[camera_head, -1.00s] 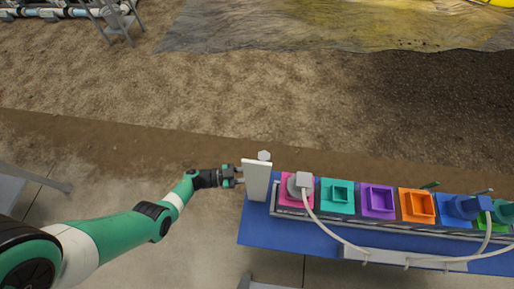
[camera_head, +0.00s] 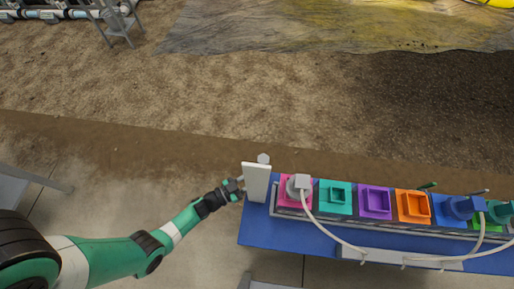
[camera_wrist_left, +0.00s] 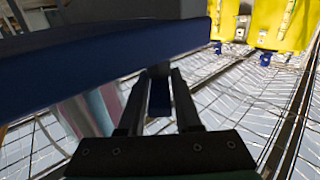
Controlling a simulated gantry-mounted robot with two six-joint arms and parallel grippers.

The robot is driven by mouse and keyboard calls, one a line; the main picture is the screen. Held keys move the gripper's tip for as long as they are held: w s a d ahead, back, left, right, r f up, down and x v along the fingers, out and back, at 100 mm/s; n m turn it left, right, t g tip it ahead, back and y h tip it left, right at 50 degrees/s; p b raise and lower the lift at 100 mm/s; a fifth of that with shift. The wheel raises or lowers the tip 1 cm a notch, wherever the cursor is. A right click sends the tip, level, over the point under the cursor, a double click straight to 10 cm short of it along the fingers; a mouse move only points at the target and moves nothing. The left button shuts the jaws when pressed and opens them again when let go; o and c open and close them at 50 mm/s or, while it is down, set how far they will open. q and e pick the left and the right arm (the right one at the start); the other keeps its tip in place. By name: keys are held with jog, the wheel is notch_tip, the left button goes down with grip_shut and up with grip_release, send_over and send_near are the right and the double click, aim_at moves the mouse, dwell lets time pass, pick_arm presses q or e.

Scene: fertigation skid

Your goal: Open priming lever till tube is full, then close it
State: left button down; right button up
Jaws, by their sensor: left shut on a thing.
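My left gripper (camera_head: 238,186) is beside the left edge of a white upright panel (camera_head: 256,182) at the left end of the blue skid board (camera_head: 285,232). It is shut on a small part there, apparently the priming lever, mostly hidden by the fingers. In the left wrist view the two dark fingers (camera_wrist_left: 158,95) stand close together, with a narrow dark blue piece between them. A pale knob (camera_head: 263,158) shows above the panel. I cannot make out a tube's fill level. My right gripper is not in view.
A row of coloured square sockets runs right from the panel, among them teal (camera_head: 336,197), purple (camera_head: 375,202) and orange (camera_head: 413,206). A grey plug (camera_head: 299,184) with a white cable (camera_head: 328,230) sits in the pink one. Open floor lies left of the board.

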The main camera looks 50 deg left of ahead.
pick_arm(q)
jog(key=shift+d+n+y, duration=0.1)
jog(key=shift+n+y, duration=0.6)
jog(key=shift+y, duration=0.4)
jog(key=c, duration=0.7)
grip_release()
jog(key=shift+s+a+p, duration=0.2)
jog(key=shift+s+p, duration=1.1)
jog(key=shift+s, duration=4.55)
